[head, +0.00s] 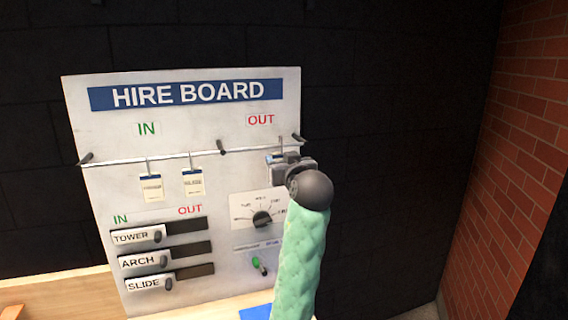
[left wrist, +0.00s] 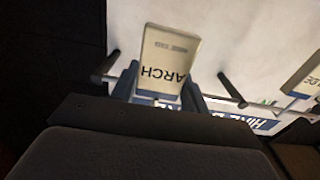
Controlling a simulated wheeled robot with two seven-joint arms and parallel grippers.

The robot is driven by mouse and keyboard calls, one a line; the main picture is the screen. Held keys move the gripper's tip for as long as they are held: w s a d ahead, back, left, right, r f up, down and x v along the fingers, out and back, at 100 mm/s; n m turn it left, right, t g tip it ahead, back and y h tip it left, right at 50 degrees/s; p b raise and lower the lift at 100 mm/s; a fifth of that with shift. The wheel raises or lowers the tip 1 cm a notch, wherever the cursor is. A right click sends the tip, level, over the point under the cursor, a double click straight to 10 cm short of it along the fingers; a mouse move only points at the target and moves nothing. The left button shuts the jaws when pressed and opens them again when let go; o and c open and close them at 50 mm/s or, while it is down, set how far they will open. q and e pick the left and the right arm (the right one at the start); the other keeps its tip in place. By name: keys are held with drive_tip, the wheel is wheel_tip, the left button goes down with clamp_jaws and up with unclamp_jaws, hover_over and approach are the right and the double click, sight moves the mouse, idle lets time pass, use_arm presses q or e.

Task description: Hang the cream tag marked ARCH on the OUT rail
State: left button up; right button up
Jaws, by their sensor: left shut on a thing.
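The cream ARCH tag (left wrist: 168,62) is between the fingers of my left gripper (left wrist: 160,92), upside down in the left wrist view. In the head view my left gripper (head: 284,162) is at the board just below the OUT rail (head: 262,146), right of the middle peg. The tag is mostly hidden there behind the gripper. A thin hook (head: 281,146) rises from it to the rail's height; I cannot tell whether it is over the rail. In the left wrist view the tag lies between the rail's two pegs. My right gripper is not in view.
Two other tags (head: 151,187) (head: 193,183) hang on the IN rail (head: 120,160). Below are TOWER, ARCH and SLIDE sliders (head: 140,261), a dial (head: 262,218) and a green-tipped switch (head: 257,264). A brick wall (head: 520,150) stands at the right.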

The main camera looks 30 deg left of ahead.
use_arm(q)
drive_tip(key=shift+x, duration=1.4)
drive_tip(key=shift+w+a, duration=0.1)
drive_tip(key=shift+a, duration=0.15)
drive_tip(key=shift+c, duration=0.3)
drive_tip(key=shift+d+f, duration=0.1)
drive_tip(key=shift+f, duration=0.3)
drive_tip(key=shift+f+b, duration=0.65)
drive_tip(key=shift+b, duration=0.05)
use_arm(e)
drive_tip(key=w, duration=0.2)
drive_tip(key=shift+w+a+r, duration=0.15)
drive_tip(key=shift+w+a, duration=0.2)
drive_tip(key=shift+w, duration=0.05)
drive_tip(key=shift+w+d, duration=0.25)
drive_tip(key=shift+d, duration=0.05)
